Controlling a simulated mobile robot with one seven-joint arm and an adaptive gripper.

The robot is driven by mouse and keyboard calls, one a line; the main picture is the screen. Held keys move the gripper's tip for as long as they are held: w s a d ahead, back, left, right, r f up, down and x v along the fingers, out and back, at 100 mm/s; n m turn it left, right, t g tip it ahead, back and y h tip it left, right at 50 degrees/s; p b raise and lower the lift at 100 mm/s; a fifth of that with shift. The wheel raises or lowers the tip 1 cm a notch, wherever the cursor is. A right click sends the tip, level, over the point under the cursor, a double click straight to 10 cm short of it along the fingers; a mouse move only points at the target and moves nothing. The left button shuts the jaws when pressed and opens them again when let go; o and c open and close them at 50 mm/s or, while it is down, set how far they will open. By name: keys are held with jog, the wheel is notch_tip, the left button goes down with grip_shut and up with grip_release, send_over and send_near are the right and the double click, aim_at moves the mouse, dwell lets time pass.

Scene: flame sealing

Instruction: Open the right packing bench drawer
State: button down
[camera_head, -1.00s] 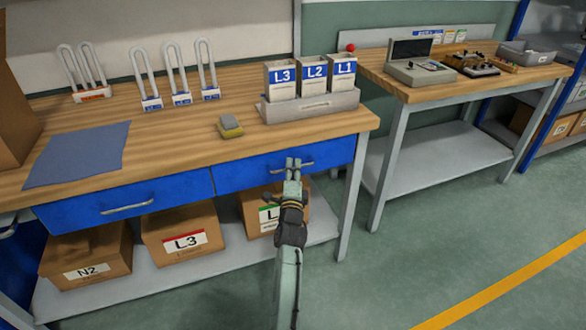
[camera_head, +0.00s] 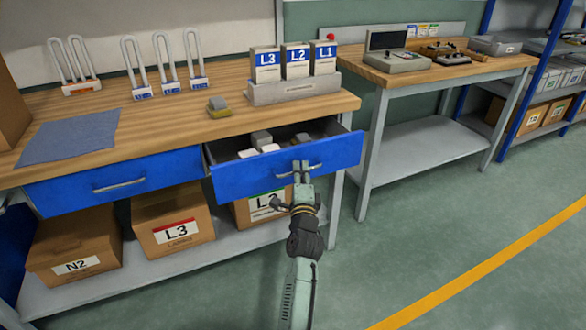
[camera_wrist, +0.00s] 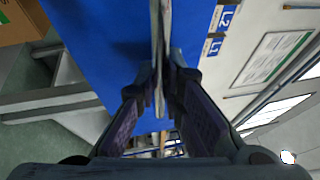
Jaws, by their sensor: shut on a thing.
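The right packing bench drawer (camera_head: 285,172) has a blue front and is pulled partly out from under the wooden bench top (camera_head: 170,115). Some grey and white items (camera_head: 262,143) show inside it. My gripper (camera_head: 301,168) is at the middle of the drawer front and is shut on its metal handle (camera_head: 314,167). In the wrist view, the handle bar (camera_wrist: 160,60) runs between my fingers (camera_wrist: 155,85), with the blue front behind it. The left drawer (camera_head: 115,183) is closed.
Cardboard boxes (camera_head: 172,222) sit on the lower shelf below the drawers. A grey rack with L3, L2 and L1 packs (camera_head: 295,90) stands on the bench top. A second bench (camera_head: 450,68) is at the right. The floor (camera_head: 420,230) in front is clear.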

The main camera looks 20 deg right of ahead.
jog(key=s+b, duration=0.1)
jog(key=s, duration=1.3)
jog(key=shift+d, duration=0.2)
jog(key=c, duration=1.7)
grip_release()
jog(key=v, duration=0.7)
jog(key=shift+s, duration=0.2)
jog(key=shift+f, duration=0.1)
